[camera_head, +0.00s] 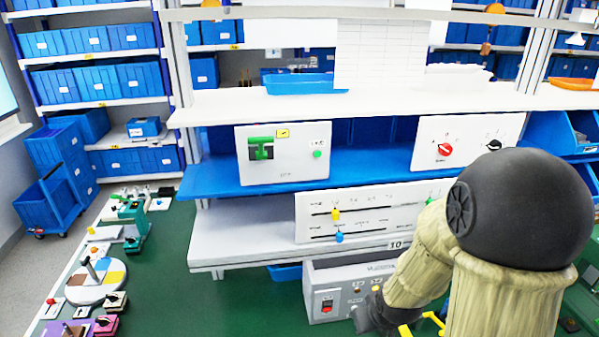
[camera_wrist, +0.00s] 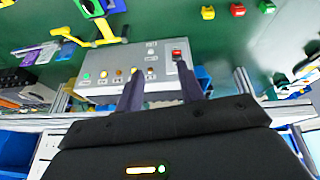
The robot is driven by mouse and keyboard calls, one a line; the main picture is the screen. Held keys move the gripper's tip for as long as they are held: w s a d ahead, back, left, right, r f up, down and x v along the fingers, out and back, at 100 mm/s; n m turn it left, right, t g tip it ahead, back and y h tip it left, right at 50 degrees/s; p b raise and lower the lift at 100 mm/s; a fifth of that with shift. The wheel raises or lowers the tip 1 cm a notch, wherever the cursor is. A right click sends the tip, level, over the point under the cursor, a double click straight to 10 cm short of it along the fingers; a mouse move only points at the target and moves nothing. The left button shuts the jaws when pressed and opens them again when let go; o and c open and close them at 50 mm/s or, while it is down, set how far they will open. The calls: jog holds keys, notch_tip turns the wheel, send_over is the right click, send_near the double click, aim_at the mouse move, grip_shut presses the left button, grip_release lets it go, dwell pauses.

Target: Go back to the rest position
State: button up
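The rotary switch panel (camera_head: 466,143) is a white box on the blue shelf at right, with a red knob (camera_head: 444,149) and a black knob (camera_head: 493,146). My arm's dark joint hides part of the area below it. My gripper (camera_wrist: 160,70) shows in the wrist view with its two dark fingers apart and nothing between them. The fingers overlap the view of a grey control box (camera_wrist: 128,68) with a red switch and several small buttons. In the head view my gripper is low, by that box's right side, and its fingers are not clear.
A white panel with a green handle (camera_head: 261,151) stands on the blue shelf (camera_head: 220,180). A slider panel (camera_head: 360,215) with yellow and blue sliders is below. The grey box (camera_head: 327,300) is lowest. Yellow parts lie near it. Green floor is open at left centre.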

jog(key=s+r+m+g+b, duration=0.2)
jog(key=s+r, duration=0.1)
jog(key=s, duration=0.3)
jog(key=shift+s+a+m, duration=0.35)
jog(key=shift+a+m, duration=0.05)
jog(key=shift+a, duration=0.05)
